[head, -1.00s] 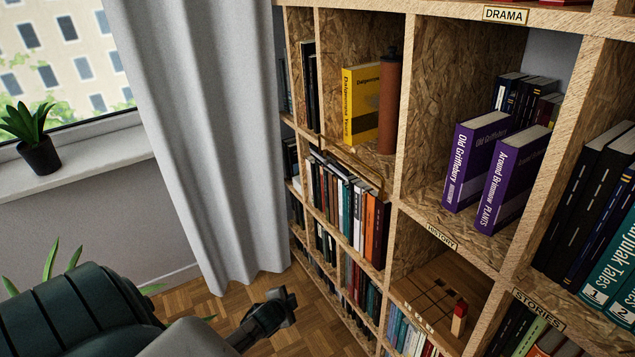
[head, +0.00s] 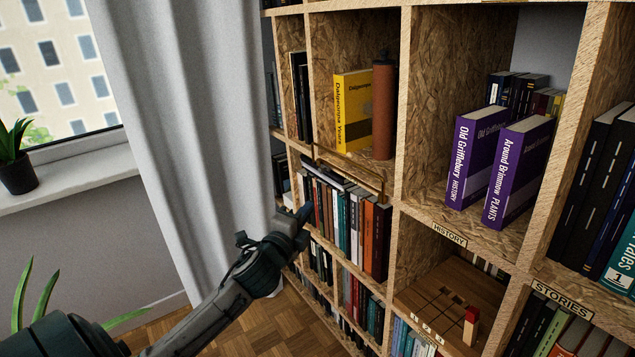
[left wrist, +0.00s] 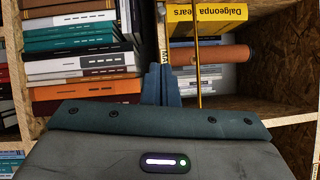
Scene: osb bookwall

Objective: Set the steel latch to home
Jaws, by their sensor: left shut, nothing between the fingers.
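I cannot make out a steel latch for certain. A wooden board with dark slots (head: 440,297) and small labels on its front lies in the compartment under the HISTORY label. A red-topped block (head: 471,325) stands at its right side. A thin brass rail (head: 350,171) runs across the front of the compartment with the yellow book; it also shows in the left wrist view (left wrist: 198,60). My left gripper (head: 304,213) is shut and empty, in front of the book row below that rail. Its closed fingers (left wrist: 161,84) show in the left wrist view. My right gripper is not in view.
A yellow book (head: 352,111) and a brown cylinder (head: 383,107) stand above the rail. Purple books (head: 517,172) stand further right. A book row (head: 347,220) fills the shelf below the rail. A grey curtain (head: 180,130) hangs left of the bookwall.

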